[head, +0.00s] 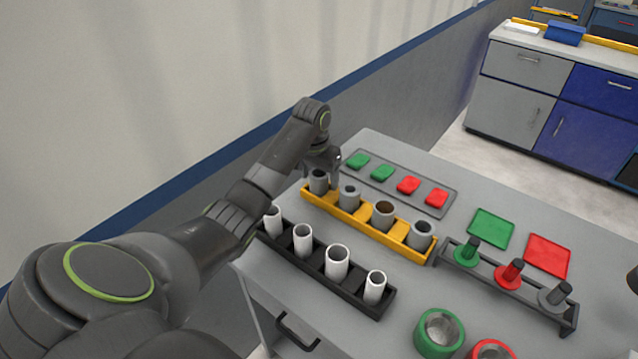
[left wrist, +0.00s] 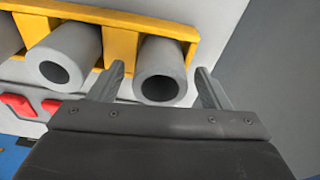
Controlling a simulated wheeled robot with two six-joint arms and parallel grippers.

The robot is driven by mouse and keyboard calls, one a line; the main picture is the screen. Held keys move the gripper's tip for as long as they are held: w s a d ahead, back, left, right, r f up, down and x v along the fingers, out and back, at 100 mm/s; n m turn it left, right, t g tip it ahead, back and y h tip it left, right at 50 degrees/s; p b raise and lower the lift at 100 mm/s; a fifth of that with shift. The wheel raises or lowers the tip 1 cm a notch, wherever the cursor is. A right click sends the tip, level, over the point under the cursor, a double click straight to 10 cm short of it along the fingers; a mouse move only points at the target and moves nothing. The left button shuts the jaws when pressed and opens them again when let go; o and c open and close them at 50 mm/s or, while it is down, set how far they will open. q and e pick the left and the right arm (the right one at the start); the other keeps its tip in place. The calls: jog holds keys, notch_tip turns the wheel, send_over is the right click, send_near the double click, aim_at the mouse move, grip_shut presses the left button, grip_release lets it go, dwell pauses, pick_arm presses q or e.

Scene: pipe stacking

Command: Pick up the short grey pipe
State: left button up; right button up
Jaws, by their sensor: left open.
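Several short grey pipes stand upright in a yellow rack (head: 336,211). The far-left grey pipe (head: 319,182) is right by my left gripper (head: 324,164), at the rack's back end. In the left wrist view this grey pipe (left wrist: 172,58) lies between the two fingers of my open left gripper (left wrist: 160,82), with visible gaps at both sides. A neighbouring grey pipe (left wrist: 75,48) stands outside the fingers. The yellow rack (left wrist: 145,20) also shows there. My right gripper is not in view.
A black rack (head: 318,273) with several white pipes stands in front of the yellow rack. A grey tray (head: 432,207) with green and red pieces lies behind it. A grey peg holder (head: 505,288) and green and red rings are to the right. A wall rises at the left.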

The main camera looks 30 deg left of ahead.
pick_arm(q)
jog(key=shift+f, duration=0.1)
jog(key=shift+c, duration=0.3)
jog(key=c, duration=1)
jog(key=shift+c, duration=0.2)
notch_tip(320, 180, up, 10)
jog(key=shift+p, duration=0.45)
